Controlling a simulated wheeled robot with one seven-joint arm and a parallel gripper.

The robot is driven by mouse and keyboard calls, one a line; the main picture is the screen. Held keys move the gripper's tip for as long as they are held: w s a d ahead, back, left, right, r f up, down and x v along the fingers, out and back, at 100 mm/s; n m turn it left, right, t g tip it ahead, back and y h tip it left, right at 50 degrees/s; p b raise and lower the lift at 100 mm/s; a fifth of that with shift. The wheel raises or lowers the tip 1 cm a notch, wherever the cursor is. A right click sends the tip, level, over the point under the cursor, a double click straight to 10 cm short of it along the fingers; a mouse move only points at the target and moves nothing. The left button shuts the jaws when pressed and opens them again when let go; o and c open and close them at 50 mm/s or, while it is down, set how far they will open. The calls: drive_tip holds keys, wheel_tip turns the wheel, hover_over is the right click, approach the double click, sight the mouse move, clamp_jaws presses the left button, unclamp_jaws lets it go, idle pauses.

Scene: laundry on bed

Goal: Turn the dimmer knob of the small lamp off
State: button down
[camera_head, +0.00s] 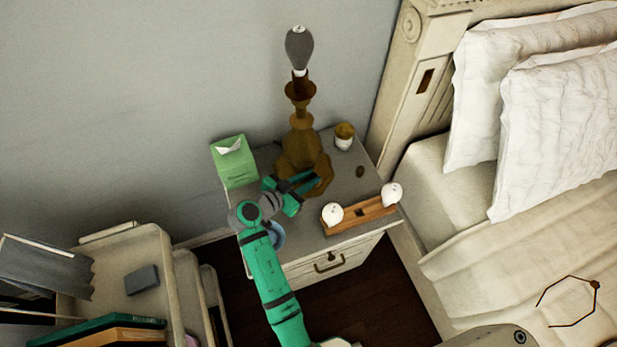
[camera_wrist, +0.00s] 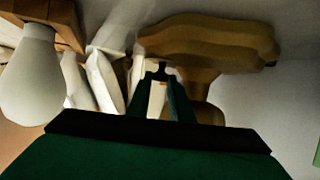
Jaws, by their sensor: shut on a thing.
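The brass lamp (camera_head: 302,150) stands upright at the back of the nightstand, with a grey, unlit-looking bulb (camera_head: 299,45) on top. In the wrist view its scalloped base (camera_wrist: 205,42) fills the top. My gripper (camera_head: 304,182) is at the front of the lamp's base, its fingers close together and shut on a small part there. In the wrist view the fingertips (camera_wrist: 163,72) meet in front of the base. The dimmer knob cannot be made out; the fingers hide that spot.
A wooden fixture with two white bulbs (camera_head: 360,213) sits on the nightstand (camera_head: 345,165) close to the right of my gripper. A green box (camera_head: 234,162) stands left, and a small cup (camera_head: 344,137) and a dark oval object (camera_head: 360,171) right. The bed (camera_head: 500,250) is further right.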

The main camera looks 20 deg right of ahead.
drive_tip(key=shift+s+d+n+t+y, duration=0.15)
drive_tip(key=shift+s+n+t+y, duration=0.05)
drive_tip(key=shift+n+t+y, duration=0.75)
drive_tip(key=shift+s+d+n+t+y, duration=0.1)
drive_tip(key=shift+s+n+t+y, duration=0.1)
drive_tip(key=shift+n+t+y, duration=0.75)
drive_tip(key=shift+n, duration=0.5)
drive_tip(key=c, duration=1.7)
unclamp_jaws()
drive_tip(key=shift+o, duration=0.2)
drive_tip(key=v, duration=1)
drive_tip(key=shift+s+a, duration=0.2)
drive_tip(key=shift+s, duration=0.2)
